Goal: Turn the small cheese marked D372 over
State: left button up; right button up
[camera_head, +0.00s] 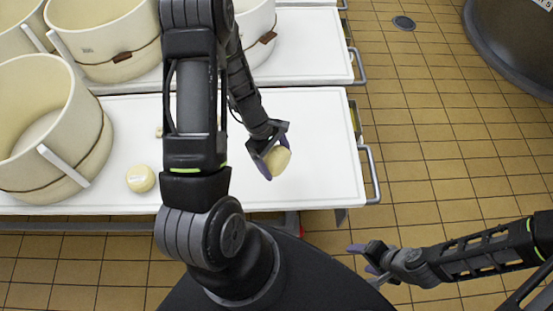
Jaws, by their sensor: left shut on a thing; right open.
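My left gripper (269,157) is shut on a small pale yellow cheese (277,160) over the right part of the white table (320,130). The cheese looks tilted between the fingers, and I cannot tell whether it touches the table. Another small round cheese (140,178) lies on the table left of my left arm. No marking can be read on either cheese, so I cannot tell which is D372. My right gripper (367,259) is open and empty over the tiled floor, right of and below the table.
A large cream tub (85,150) with a white handle stands at the table's left end. More tubs (110,40) stand on the table behind. A small pale object (159,132) lies partly behind my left arm. A dark vat (515,40) stands at the upper right, near a floor drain (404,23).

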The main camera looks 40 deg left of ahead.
pick_arm(q)
jog(key=shift+f+b, duration=2.55)
jog(key=shift+f, duration=0.75)
jog(key=shift+f+b, duration=0.55)
jog(key=shift+f, duration=0.1)
jog(key=o, duration=1.8)
jog(key=shift+c, duration=0.2)
jog(key=shift+r, duration=0.1)
jog(key=v, duration=0.7)
jog(key=shift+a+r+p, duration=0.15)
jog(key=shift+r+p, duration=0.2)
jog(key=shift+p, duration=0.05)
